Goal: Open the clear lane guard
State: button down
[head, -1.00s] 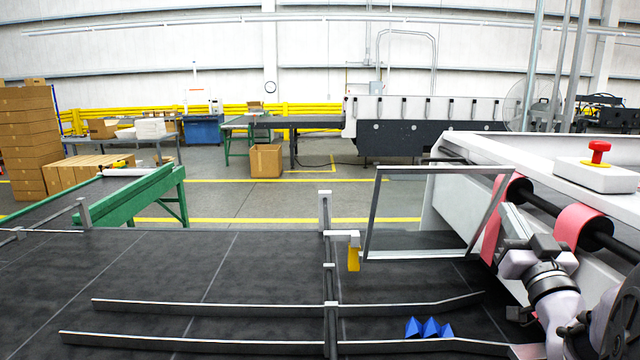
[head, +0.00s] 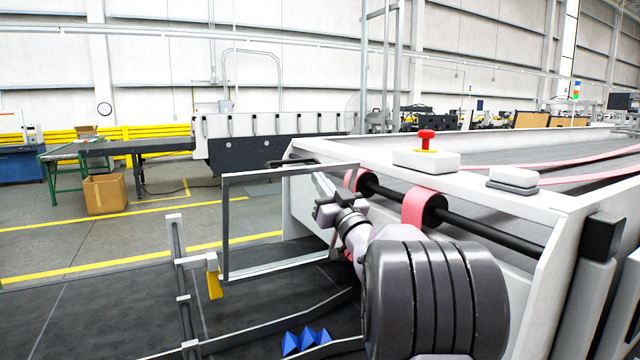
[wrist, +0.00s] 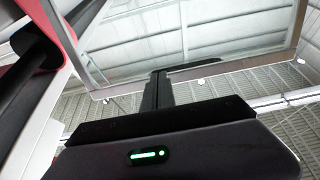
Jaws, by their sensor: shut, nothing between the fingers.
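The clear lane guard (head: 226,230) is a see-through panel in a grey frame. In the head view it stands raised and tilted above the dark belt, beside the white machine side. A dark handle (head: 290,163) shows at its top edge. In the wrist view the guard frame (wrist: 230,66) crosses the upper part, with the dark handle (wrist: 195,66) along it. My gripper (head: 322,183) is beside the guard's right side, partly hidden by my arm. In the wrist view its dark fingers (wrist: 159,76) are shut and empty, pointing up toward the frame near the handle's left end; contact cannot be told.
A red stop button (head: 426,140) sits on the white machine top. Pink belts run over a black roller shaft (head: 480,222) close to my arm. Blue folded pieces (head: 306,340) lie on the dark belt. A yellow tab (head: 214,284) hangs from the rail post.

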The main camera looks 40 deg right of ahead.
aim_at(309, 160)
jog(key=shift+w, duration=0.25)
jog(key=shift+r, duration=0.15)
jog(key=shift+g+y, duration=0.4)
jog(key=shift+g, duration=0.2)
jog(key=w+r+p, duration=0.1)
jog(key=w+p, duration=0.1)
jog(key=p, duration=0.1)
jog(key=w+d+r+p, duration=0.1)
jog(key=r+p, duration=0.1)
jog(key=p, duration=0.2)
jog(key=shift+w+r, duration=0.15)
jog(key=shift+w, duration=0.25)
jog(key=w+d+g+p, duration=0.2)
jog(key=w+p, duration=0.6)
jog(key=p, duration=0.5)
jog(key=shift+w+d+r+g+y, duration=0.15)
jog(key=shift+w+r+g+y, duration=0.15)
jog(key=shift+w+g+y, duration=0.15)
jog(key=shift+s, duration=0.1)
